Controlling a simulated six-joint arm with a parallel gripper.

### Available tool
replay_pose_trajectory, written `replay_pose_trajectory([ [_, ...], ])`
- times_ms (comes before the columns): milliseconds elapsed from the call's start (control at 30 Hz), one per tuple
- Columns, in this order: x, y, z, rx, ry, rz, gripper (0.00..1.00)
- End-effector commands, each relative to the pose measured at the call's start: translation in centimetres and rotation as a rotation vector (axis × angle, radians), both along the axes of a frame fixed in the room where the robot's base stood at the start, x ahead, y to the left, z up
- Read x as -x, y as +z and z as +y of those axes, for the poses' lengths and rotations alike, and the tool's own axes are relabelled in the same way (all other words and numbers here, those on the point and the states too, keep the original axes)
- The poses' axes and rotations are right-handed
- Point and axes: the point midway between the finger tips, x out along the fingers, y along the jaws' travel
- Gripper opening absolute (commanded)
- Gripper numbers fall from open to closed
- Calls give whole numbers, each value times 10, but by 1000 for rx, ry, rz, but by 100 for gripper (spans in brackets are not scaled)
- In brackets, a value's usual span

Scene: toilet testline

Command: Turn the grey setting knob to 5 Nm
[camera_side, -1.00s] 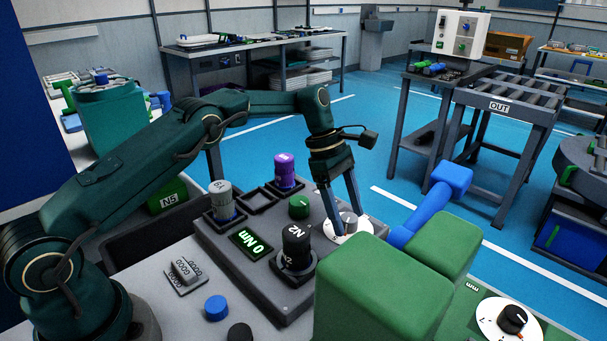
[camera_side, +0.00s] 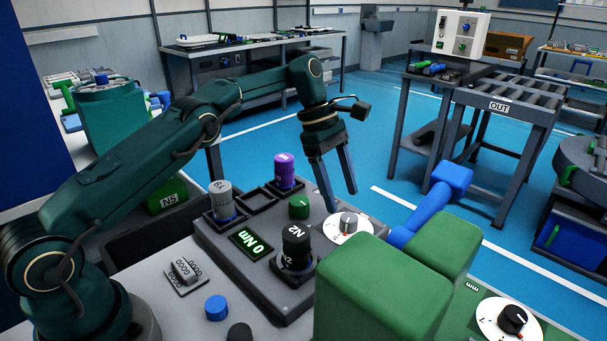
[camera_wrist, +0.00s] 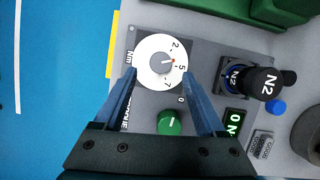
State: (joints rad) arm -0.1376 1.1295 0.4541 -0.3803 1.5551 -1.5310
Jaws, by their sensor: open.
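The grey setting knob (camera_side: 348,220) stands on a white round dial (camera_side: 337,232) at the far right of the grey console. In the wrist view the knob (camera_wrist: 164,63) sits near the middle of the dial (camera_wrist: 150,76), which carries the numbers 2, 5 and 7. The display (camera_side: 251,242) reads 0 Nm.
A green knob (camera_side: 299,207), a black N2 piece (camera_side: 296,244), and purple (camera_side: 285,170) and grey (camera_side: 222,200) cylinders stand on the console. A large green block (camera_side: 380,290) stands in front of the dial. A blue handle (camera_side: 432,207) is to the right.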

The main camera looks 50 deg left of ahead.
Motion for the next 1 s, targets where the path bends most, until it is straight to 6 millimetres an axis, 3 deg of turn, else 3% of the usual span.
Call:
replay_pose_trajectory([
  [167,-1,-3,-8,-135,-239,-121,73],
  [500,13,-2,-22,-549,-1113,-429,73],
  [600,18,0,-26,-623,-1300,-477,73],
  [800,21,-2,-29,-681,-1457,-514,73],
  [1000,13,-24,-27,-679,-1461,-510,73],
])
